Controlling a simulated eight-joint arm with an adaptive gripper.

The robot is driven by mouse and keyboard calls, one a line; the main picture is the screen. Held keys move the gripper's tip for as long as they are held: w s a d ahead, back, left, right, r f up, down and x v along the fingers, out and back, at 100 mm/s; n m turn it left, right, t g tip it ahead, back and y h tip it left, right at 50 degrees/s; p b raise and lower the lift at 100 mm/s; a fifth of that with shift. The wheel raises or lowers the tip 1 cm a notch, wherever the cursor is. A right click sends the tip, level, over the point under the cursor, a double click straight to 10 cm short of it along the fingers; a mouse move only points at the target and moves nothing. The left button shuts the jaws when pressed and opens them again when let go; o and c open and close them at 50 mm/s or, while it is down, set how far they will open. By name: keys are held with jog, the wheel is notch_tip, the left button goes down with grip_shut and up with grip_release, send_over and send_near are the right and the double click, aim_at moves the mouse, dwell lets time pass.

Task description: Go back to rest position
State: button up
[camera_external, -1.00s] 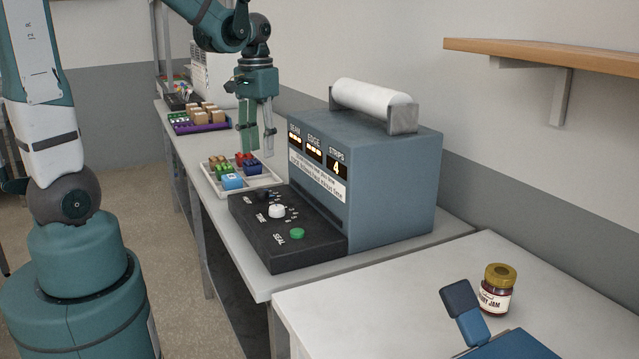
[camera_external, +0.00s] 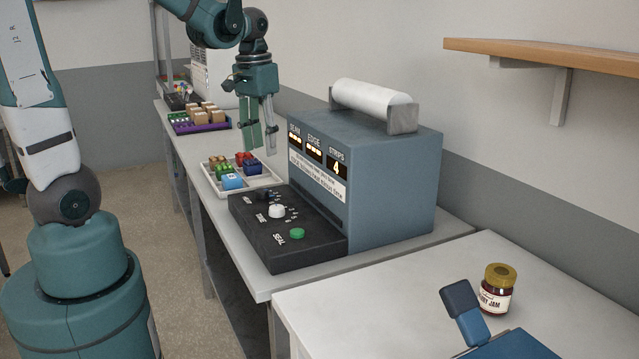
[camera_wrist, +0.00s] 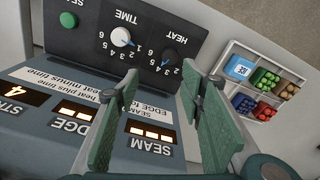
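My gripper (camera_external: 262,136) hangs with its fingers pointing down above the far side of the sealing machine (camera_external: 400,190), near the white tray. In the wrist view, my gripper (camera_wrist: 160,115) has its two green fingers apart with nothing between them. The machine's dark control panel (camera_wrist: 85,20) with a green button and two knobs shows beyond the fingers. The fingers do not touch the machine in the wrist view.
A white tray (camera_external: 212,183) of small coloured blocks stands under my gripper. A purple tray (camera_external: 200,127) with brown boxes is farther back. A jam jar (camera_external: 498,290) and a blue device (camera_external: 510,347) are on the near table. A wooden shelf (camera_external: 560,53) is at right.

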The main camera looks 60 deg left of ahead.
jog(key=s+d+r+m+t, duration=0.2)
jog(key=d+r+t, duration=0.1)
jog(key=d, duration=0.6)
jog(key=s+d+r+m+t, duration=0.2)
jog(key=s+d+r+t, duration=0.1)
jog(key=d, duration=0.7)
jog(key=shift+s, duration=0.3)
